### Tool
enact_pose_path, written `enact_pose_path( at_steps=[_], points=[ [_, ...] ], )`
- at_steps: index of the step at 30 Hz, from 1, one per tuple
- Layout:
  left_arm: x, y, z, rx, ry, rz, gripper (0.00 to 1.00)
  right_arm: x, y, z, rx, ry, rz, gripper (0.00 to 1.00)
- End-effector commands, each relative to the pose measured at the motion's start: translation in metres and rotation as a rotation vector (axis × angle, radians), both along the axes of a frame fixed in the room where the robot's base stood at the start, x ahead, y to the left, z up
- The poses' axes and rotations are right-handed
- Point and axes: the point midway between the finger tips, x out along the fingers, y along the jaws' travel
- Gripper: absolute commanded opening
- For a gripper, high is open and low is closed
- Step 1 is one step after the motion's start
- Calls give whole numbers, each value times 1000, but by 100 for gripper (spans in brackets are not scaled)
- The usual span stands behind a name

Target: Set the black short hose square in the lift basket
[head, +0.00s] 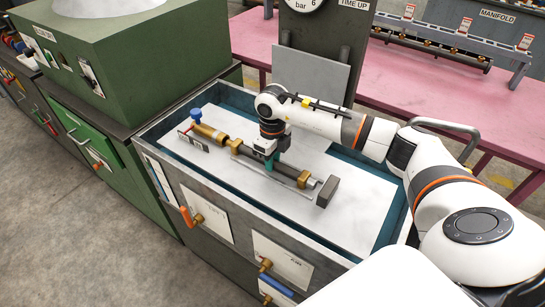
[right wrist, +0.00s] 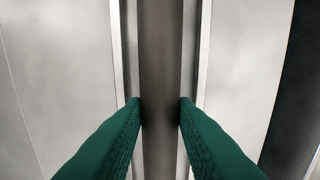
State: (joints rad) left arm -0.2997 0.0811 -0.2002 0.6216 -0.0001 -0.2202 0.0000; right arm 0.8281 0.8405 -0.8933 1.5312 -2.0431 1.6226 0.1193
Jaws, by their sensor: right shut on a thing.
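The black short hose (head: 253,158) is a dark tube with brass-coloured fittings, lying lengthwise along a narrow grey rail inside the teal-lined tank. My right gripper (head: 271,163) comes down from above near the tube's middle. Its green fingers are shut on the tube, one on each side. In the right wrist view the dark tube (right wrist: 161,60) runs straight between the fingers (right wrist: 160,105), in line with pale rails on both sides. Whether the tube touches its support cannot be told. No separate lift basket can be made out; a pale flat plate (head: 335,215) spans the tank. My left gripper is out of view.
A brass valve piece with a blue knob (head: 196,114) stands at the rail's left end, and a dark block (head: 327,191) at its right end. The tank's rim (head: 305,255) surrounds them. A grey upright panel (head: 312,75) stands behind. The plate's right part is clear.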

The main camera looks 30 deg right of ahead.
Motion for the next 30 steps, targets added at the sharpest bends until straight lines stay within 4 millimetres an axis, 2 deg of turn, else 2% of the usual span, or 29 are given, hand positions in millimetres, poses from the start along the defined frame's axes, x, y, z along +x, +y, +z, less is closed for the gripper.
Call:
enact_pose_path(
  at_steps=[8,9,12,24,26,30],
  points=[
    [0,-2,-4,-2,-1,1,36,1,0,-3,1,-2,0,0],
    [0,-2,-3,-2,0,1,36,0,0,-2,0,-1,0,30],
    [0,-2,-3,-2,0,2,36,0,0,-2,0,-1,-1,46],
    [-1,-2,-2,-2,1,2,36,1,0,4,1,-3,-1,47],
    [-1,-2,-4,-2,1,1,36,1,0,11,0,-3,-2,47],
    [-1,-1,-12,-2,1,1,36,2,0,38,0,-6,0,47]
  ],
)
